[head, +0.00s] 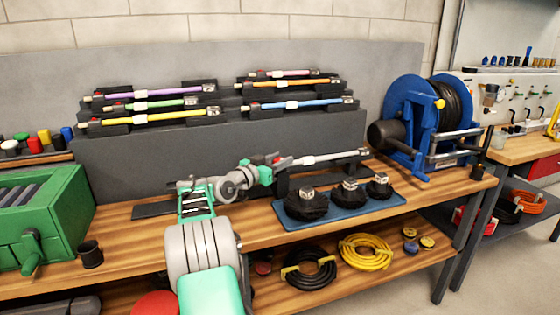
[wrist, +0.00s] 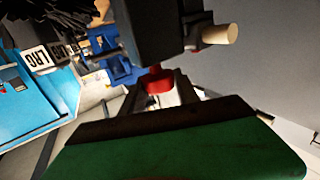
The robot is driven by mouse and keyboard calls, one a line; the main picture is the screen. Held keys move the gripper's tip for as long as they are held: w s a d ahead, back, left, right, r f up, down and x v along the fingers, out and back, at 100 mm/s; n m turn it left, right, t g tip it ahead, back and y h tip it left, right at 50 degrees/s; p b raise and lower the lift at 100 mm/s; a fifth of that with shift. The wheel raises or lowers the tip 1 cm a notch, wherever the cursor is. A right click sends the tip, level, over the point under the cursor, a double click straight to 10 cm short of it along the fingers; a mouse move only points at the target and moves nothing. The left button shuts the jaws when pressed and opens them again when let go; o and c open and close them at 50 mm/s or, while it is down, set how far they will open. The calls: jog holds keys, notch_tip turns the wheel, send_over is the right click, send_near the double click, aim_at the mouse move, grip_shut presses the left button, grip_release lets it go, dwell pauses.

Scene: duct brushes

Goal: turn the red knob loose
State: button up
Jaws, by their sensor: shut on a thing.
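The red knob (wrist: 158,80) shows in the wrist view between my gripper's dark fingers, under a dark block (wrist: 155,28). My gripper (wrist: 160,92) is shut on the knob; the fingers hide part of it. In the head view my arm reaches across the bench to my gripper (head: 267,171), which is at the left end of a pale grey rod (head: 330,158). A speck of red shows there, but the knob is mostly hidden. The rod lies level, its right end at a dark support (head: 364,157).
A blue mat (head: 347,211) with several black brushes lies just right of my gripper. Behind is a grey rack (head: 230,155) of coloured rods. A blue hose reel (head: 410,100) stands right, a green box (head: 40,215) left. A black cup (head: 90,254) stands at the front.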

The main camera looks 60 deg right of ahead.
grip_shut()
jog(key=shift+n+t+b, duration=0.3)
jog(key=shift+t+b, duration=0.1)
jog(key=shift+b, duration=0.05)
jog(key=shift+s+n+t+h+b, duration=0.1)
jog(key=shift+n+t+h+b, duration=0.2)
jog(key=shift+n+t+b, duration=0.55)
jog(key=shift+n+t, duration=0.45)
jog(key=shift+t, duration=0.8)
jog(key=o, duration=1)
grip_release()
